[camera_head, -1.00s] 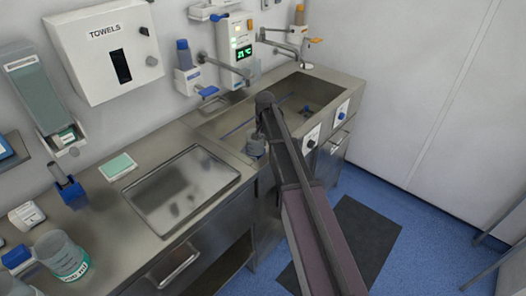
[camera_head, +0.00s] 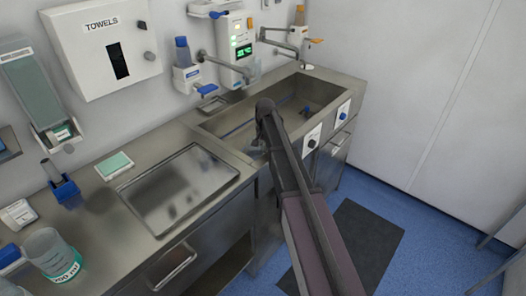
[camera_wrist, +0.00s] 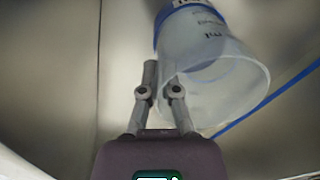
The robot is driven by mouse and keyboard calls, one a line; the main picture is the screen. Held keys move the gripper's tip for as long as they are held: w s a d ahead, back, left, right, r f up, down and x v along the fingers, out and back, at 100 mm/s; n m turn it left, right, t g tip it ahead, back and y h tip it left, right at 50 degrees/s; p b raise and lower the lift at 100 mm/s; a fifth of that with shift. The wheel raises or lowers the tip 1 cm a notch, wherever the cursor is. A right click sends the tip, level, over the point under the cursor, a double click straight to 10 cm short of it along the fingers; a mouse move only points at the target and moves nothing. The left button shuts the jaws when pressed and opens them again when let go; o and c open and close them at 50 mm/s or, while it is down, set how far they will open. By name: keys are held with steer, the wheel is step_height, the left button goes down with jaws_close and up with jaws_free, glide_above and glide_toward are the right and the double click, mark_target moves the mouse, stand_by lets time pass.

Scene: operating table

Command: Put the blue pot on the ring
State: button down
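The blue pot (camera_wrist: 215,75) is a clear round container with a blue band and dark print. In the wrist view it lies tilted, open end toward the camera. My gripper (camera_wrist: 159,70) has its fingers close together at the near-left edge of the pot, with the pot's wall apparently between the tips. In the head view my arm hides most of the gripper, and only a faint bit of the pot (camera_head: 254,151) shows near the front edge of the sink. I cannot make out a ring in either view.
The steel sink (camera_head: 216,128) is under the arm's end. A steel tray (camera_head: 183,190) lies on the counter to its left. A graduated beaker (camera_head: 50,250) and a blue holder (camera_head: 64,188) stand further left. Dispensers and taps project from the back wall.

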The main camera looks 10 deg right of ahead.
steer(key=shift+f, duration=0.2)
steer(key=c, duration=0.8)
jaws_free()
steer(key=shift+r, duration=0.2)
step_height(320, 180, up, 12)
steer(key=p, duration=1.2)
steer(key=shift+d, duration=0.15)
steer(key=shift+s, duration=0.1)
steer(key=s+a+n, duration=0.2)
steer(key=s+n, duration=0.1)
steer(key=s, duration=1.1)
steer(key=s+a+n, duration=0.1)
steer(key=s+n, duration=0.2)
steer(key=s, duration=1.1)
steer(key=shift+a, duration=0.35)
